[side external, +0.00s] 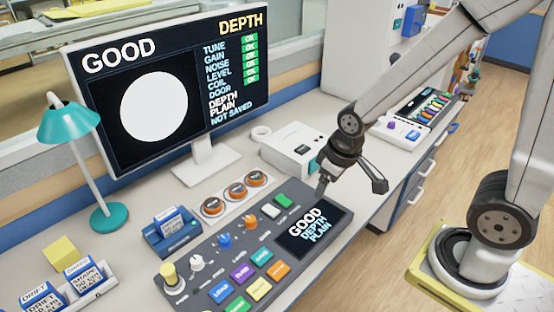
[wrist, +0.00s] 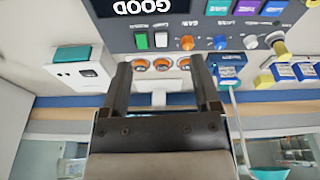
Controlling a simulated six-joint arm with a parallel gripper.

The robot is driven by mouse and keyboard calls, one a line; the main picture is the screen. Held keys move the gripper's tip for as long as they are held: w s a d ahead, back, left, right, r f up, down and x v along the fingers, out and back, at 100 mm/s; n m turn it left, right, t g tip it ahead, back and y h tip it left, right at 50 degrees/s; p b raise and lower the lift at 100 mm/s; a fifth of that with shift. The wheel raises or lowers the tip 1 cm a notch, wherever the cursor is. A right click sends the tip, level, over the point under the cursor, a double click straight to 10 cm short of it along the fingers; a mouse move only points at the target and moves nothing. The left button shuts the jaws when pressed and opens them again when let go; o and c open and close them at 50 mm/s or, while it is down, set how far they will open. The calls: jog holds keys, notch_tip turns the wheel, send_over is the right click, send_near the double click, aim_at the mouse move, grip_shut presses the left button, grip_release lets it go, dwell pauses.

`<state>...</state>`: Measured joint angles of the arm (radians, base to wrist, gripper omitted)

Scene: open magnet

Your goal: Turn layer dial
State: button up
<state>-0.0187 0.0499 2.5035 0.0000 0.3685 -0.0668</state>
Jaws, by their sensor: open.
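The grey console (side external: 215,258) carries a row of knobs: yellow (side external: 169,274), white (side external: 197,263), blue (side external: 224,241) and orange (side external: 250,224). Their small labels are too small to read surely, so I cannot tell which is the layer dial. The knobs also show in the wrist view: orange (wrist: 187,42), blue (wrist: 219,42), white (wrist: 250,41) and yellow (wrist: 278,45). My gripper (side external: 350,182) is open and empty, above the counter near the console's small screen (side external: 314,232). In the wrist view its fingers (wrist: 161,62) frame three orange-ringed round dials (wrist: 163,65) behind the console.
The monitor (side external: 170,90) reads GOOD, DEPTH, PLAIN and NOT SAVED, with several green OK marks. A white box (side external: 292,150) stands behind my gripper. A teal lamp (side external: 75,125), a blue card holder (side external: 172,236) and more cards (side external: 84,275) stand left.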

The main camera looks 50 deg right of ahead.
jog(key=w+a+f+n+g, duration=0.1)
jog(key=w+a+f+n, duration=0.1)
jog(key=w+a+n, duration=0.3)
jog(key=w+a+f+n, duration=0.2)
jog(key=w+n, duration=0.1)
jog(key=w, duration=0.3)
jog(key=n+g, duration=0.2)
jog(key=n, duration=0.7)
send_over(225, 238)
notch_tip(225, 238, down, 9)
jog(key=shift+r, duration=0.2)
jog(key=shift+f, duration=0.1)
jog(key=shift+f, duration=3.75)
grip_shut()
